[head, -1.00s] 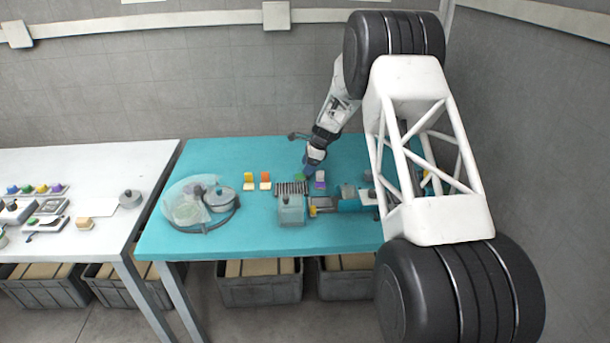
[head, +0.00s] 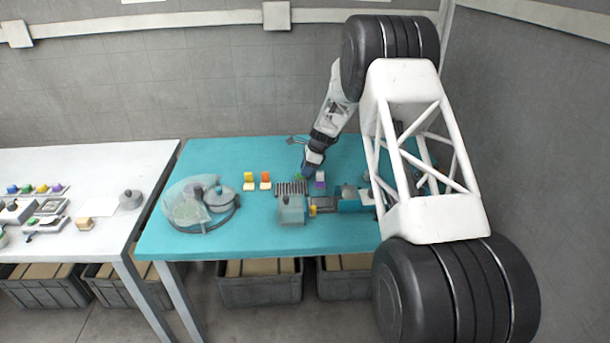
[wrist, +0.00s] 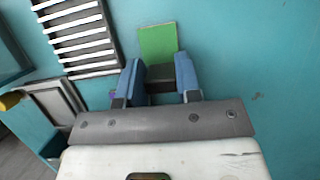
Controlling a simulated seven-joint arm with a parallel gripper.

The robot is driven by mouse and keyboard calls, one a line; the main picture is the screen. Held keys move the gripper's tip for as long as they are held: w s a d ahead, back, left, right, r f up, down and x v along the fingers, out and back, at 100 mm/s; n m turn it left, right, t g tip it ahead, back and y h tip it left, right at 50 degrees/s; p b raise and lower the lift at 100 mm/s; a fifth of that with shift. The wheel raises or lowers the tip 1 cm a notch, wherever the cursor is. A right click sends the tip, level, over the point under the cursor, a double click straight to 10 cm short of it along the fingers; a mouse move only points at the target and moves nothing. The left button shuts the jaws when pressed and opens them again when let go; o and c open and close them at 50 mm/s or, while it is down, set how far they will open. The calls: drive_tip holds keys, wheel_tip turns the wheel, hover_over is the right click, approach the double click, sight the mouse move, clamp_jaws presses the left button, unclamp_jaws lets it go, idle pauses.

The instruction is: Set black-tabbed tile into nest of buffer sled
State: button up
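My gripper (head: 306,174) points down at the table behind the striped rack, its tips partly hidden in the head view. In the wrist view my gripper's two blue fingers (wrist: 159,80) stand either side of a small dark block (wrist: 160,86), which spans the gap between them. It may be the black tab; I cannot tell whether the fingers press on it. A green piece (wrist: 158,42) lies just beyond the block. A grey recessed frame (wrist: 56,102), perhaps the sled's nest, is at left in the wrist view. It appears in the head view (head: 325,203) beside a yellow part.
The striped rack (head: 291,188) stands close to my gripper. Yellow (head: 248,176), orange (head: 265,176) and purple (head: 320,177) pieces stand nearby. A clear-covered round item (head: 190,203) is at left on the teal table (head: 262,236).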

drive_tip(key=c, duration=0.4)
drive_tip(key=shift+r, duration=5)
